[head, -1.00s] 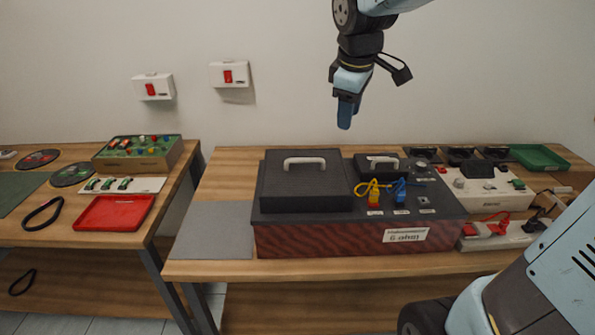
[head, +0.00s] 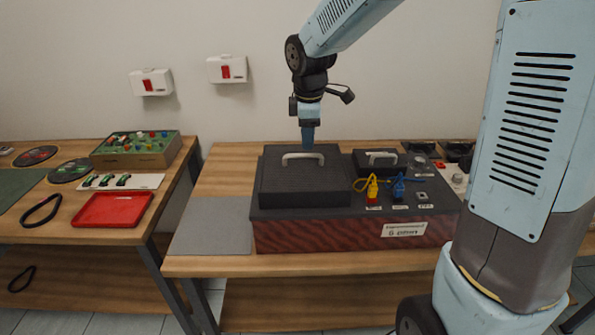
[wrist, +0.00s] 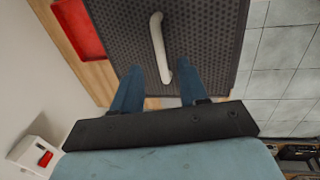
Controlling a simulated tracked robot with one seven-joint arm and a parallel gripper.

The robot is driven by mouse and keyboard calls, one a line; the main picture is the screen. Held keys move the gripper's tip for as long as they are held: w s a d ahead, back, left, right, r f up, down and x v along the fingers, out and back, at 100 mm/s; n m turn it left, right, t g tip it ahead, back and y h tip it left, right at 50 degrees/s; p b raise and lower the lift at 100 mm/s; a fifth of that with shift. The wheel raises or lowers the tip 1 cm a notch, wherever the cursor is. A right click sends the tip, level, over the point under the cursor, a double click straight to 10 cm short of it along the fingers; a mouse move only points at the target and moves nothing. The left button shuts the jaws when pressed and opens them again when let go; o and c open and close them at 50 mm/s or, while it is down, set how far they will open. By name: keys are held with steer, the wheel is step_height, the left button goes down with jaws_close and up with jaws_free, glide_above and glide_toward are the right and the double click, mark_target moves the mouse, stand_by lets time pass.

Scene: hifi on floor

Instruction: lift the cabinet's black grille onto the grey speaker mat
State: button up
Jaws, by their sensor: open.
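The black grille (head: 304,184) lies on top of the cabinet (head: 330,236), at its left side, with a pale bar handle (head: 303,156) near its back edge. The grey speaker mat (head: 212,226) lies bare on the bench just left of the cabinet. My gripper (head: 307,138) points down above the handle. In the wrist view my gripper (wrist: 160,78) is open, with its two blue fingers on either side of the near end of the handle (wrist: 158,45). I cannot tell how far the fingertips are above the grille.
A smaller black panel (head: 381,162) with its own handle sits right of the grille, near the yellow and blue plugs (head: 372,188). A left bench holds a red tray (head: 112,210) and a component box (head: 136,149). Two red switches (head: 226,69) are on the wall.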

mark_target(303, 167)
steer(key=shift+w+f, duration=0.2)
steer(key=shift+f, duration=0.85)
steer(key=shift+w+f, duration=0.25)
steer(key=shift+f, duration=0.85)
steer(key=shift+w+f, duration=0.2)
steer(key=shift+f, duration=0.85)
jaws_close()
